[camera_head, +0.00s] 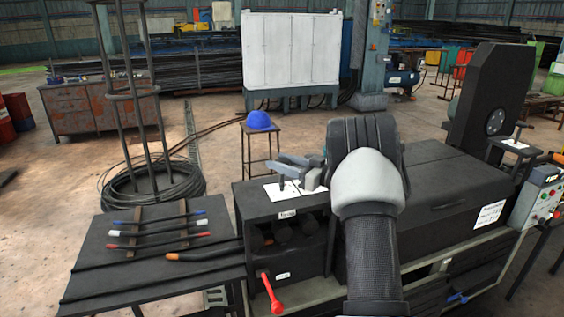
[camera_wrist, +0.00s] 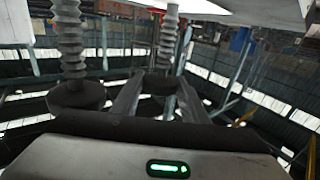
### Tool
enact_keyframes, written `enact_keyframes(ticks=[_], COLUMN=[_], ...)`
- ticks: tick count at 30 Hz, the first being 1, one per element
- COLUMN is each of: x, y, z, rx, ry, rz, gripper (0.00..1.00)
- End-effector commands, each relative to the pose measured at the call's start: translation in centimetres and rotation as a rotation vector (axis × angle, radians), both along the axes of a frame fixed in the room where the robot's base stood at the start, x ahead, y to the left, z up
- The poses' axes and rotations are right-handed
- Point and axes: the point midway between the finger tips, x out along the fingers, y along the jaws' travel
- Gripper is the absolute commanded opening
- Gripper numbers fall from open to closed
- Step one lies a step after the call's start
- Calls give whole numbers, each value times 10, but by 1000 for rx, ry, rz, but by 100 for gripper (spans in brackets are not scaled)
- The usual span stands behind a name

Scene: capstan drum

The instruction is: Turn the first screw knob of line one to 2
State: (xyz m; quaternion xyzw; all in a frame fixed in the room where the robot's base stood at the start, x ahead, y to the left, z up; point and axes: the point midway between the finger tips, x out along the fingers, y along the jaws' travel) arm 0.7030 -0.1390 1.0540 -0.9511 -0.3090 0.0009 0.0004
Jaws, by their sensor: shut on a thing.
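Two screw knobs with ribbed grey stems and dark round heads show in the wrist view, which looks upside down. The left screw knob (camera_wrist: 75,95) is free, beside my gripper. The other screw knob (camera_wrist: 159,83) is between my fingers. My gripper (camera_wrist: 157,92) is shut on its head. In the head view my gripper (camera_head: 290,162) reaches left from my arm over the white plate (camera_head: 270,192) on the black machine box. One dark knob stem (camera_head: 282,182) shows there; the held knob is mostly hidden. No scale numbers are legible.
A red lever (camera_head: 270,293) sticks out from the box front. A side table (camera_head: 95,275) holding several cables stands at left. A blue helmet (camera_head: 259,120) lies on a stool behind. The machine's long dark cover (camera_head: 455,190) extends right.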

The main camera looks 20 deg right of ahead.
Motion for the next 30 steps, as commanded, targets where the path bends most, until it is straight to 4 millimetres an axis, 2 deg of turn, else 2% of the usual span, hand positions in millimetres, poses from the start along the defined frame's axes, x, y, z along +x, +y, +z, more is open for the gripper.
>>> enact_keyframes(ticks=[9, 23, 24, 27, 30], x=[1, 1, 1, 1, 1], y=[-1, 1, 1, 1, 0], z=[2, 3, 3, 3, 2], rx=[-1, 1, 1, 0, -1], ry=[-6, -7, -7, -6, -6], rz=[96, 110, 110, 110, 109], gripper=[18, 18, 42, 59, 59])
